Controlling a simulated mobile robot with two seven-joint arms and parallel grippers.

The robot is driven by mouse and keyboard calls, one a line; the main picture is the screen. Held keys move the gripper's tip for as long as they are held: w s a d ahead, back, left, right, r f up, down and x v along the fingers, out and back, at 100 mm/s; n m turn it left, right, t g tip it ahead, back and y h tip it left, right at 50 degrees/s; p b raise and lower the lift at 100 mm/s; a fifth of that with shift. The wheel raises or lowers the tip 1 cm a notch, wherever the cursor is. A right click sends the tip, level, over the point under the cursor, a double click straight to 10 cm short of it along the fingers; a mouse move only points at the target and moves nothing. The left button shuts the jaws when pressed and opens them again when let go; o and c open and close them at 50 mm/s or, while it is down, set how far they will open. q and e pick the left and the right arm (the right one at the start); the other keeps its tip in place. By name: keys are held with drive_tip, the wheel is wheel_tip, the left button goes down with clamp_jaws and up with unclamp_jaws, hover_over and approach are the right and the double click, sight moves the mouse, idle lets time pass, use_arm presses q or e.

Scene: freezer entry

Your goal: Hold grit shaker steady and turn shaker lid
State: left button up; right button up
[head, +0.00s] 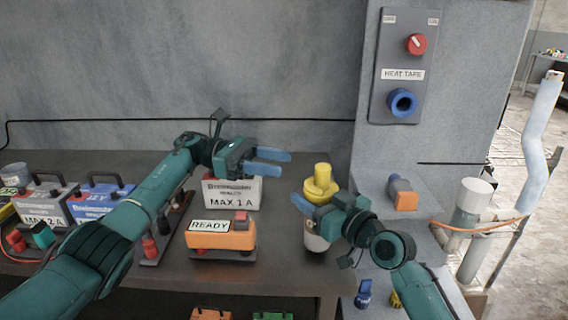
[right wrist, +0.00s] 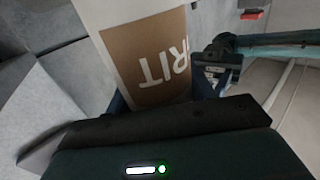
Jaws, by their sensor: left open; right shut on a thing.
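The grit shaker (head: 315,240) stands upright near the right front of the bench, white-bodied with a yellow lid (head: 321,180) on top. In the right wrist view its brown label (right wrist: 148,60) with the letters "RIT" fills the space between the fingers. My right gripper (head: 308,208) is shut on the shaker's body, just below the lid. My left gripper (head: 270,162) is open and empty, to the left of the lid and a little higher in the head view, apart from it. The shaker's right side is hidden behind my right gripper.
An orange "READY" box (head: 222,238) and a "MAX 1 A" box (head: 232,192) stand left of the shaker. Battery units (head: 95,198) fill the left of the bench. A heat tape panel (head: 400,75) is on the wall. A grey-orange item (head: 402,195) lies on the right ledge.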

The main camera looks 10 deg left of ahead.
drive_tip(key=shift+r, duration=0.15)
drive_tip(key=o, duration=1.9)
drive_tip(key=shift+s+d, duration=0.1)
drive_tip(key=v, duration=0.6)
drive_tip(key=shift+s+d+p, duration=0.3)
drive_tip(key=shift+p, duration=0.1)
drive_tip(key=b+v, duration=0.3)
drive_tip(key=v, duration=1)
drive_tip(key=shift+s, duration=0.1)
